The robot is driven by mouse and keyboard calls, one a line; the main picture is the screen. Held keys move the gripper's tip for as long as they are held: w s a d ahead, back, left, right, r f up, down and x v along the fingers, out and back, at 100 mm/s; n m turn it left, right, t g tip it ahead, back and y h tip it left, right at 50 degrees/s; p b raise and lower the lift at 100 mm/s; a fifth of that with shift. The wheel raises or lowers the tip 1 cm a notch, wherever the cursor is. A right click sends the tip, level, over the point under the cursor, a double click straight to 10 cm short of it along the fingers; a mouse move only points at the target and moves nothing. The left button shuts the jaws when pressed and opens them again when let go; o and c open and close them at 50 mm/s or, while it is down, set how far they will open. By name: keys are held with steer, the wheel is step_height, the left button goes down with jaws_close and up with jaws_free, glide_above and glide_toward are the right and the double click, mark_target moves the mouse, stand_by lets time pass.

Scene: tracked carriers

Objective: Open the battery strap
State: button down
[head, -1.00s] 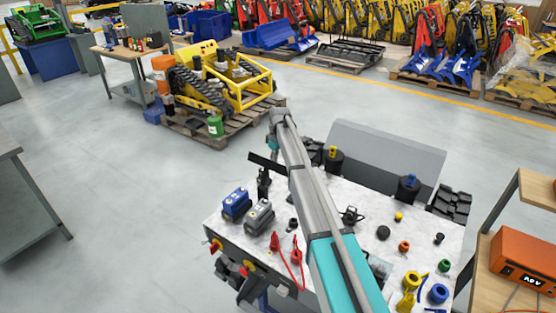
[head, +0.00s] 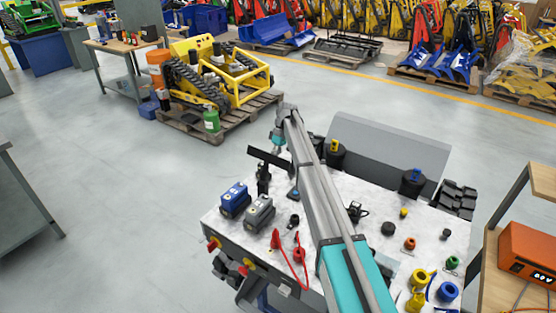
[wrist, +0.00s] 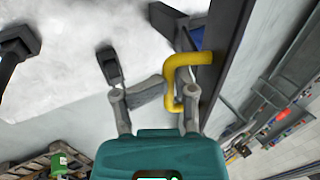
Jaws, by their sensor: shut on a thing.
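In the wrist view, a curved yellow handle (wrist: 174,78) is fixed to a long dark bar (wrist: 224,50). My gripper (wrist: 168,97) is closed around the handle, one finger on each side of it. In the head view, my gripper (head: 277,142) is small, just behind a black bar (head: 268,158) on an upright black stand at the bench's back left edge. The handle is hidden there. A blue battery-like box (head: 235,198) and a grey one (head: 259,212) stand on the bench in front of the bar. I cannot make out a separate strap.
The speckled bench (head: 330,208) holds red cables (head: 299,255), several coloured caps and black parts. A grey sloped panel (head: 390,150) stands behind it. A yellow tracked carrier (head: 235,75) rests on a pallet farther back. Open floor lies left of the bench.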

steer(key=shift+w+d, duration=0.25)
steer(key=c, duration=0.8)
jaws_free()
steer(key=shift+c, duration=0.2)
steer(key=shift+o, duration=0.6)
steer(key=shift+w+f, duration=0.1)
steer(key=shift+f, duration=0.1)
